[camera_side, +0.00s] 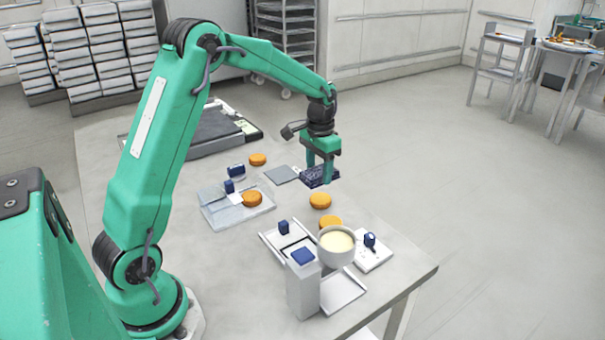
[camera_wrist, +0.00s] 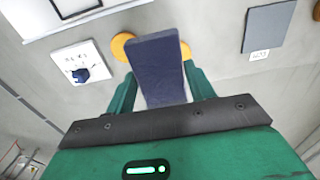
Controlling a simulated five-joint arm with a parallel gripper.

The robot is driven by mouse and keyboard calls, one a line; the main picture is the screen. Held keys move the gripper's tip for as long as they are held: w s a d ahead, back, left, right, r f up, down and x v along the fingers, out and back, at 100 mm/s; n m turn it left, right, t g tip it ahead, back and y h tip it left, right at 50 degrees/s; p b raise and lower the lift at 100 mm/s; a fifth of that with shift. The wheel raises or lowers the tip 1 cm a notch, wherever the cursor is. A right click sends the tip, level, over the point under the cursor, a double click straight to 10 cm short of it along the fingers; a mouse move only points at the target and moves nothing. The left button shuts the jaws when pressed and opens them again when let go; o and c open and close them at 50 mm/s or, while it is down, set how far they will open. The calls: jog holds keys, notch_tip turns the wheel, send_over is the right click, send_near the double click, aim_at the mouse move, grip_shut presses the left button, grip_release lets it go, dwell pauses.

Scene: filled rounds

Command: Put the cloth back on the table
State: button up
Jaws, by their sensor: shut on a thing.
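The cloth (camera_side: 317,178) is dark blue with a faint pattern, near the table's far right edge in the side view. My gripper (camera_side: 320,168) points down and is shut on it. In the wrist view the cloth (camera_wrist: 158,70) shows as a plain dark blue strip between the two green fingers of my gripper (camera_wrist: 160,88). The table (camera_side: 375,300) is pale grey and extends under and around my arm. I cannot tell whether the cloth touches the table. The fingers hide part of it.
Several orange rounds (camera_side: 320,201) lie nearby, one on a clear tray (camera_side: 230,212). A grey square (camera_side: 281,175) lies left of the cloth. A cream-filled bowl (camera_side: 337,247), a white dispenser (camera_side: 302,285) and a white board with a blue piece (camera_side: 372,252) crowd the front.

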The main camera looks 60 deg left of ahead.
send_over(297, 191)
notch_tip(297, 191, down, 7)
dwell(0.4)
jog(key=shift+d+f, duration=0.1)
jog(key=shift+f, duration=1.9)
jog(key=shift+s+f, duration=0.1)
jog(key=o, duration=0.9)
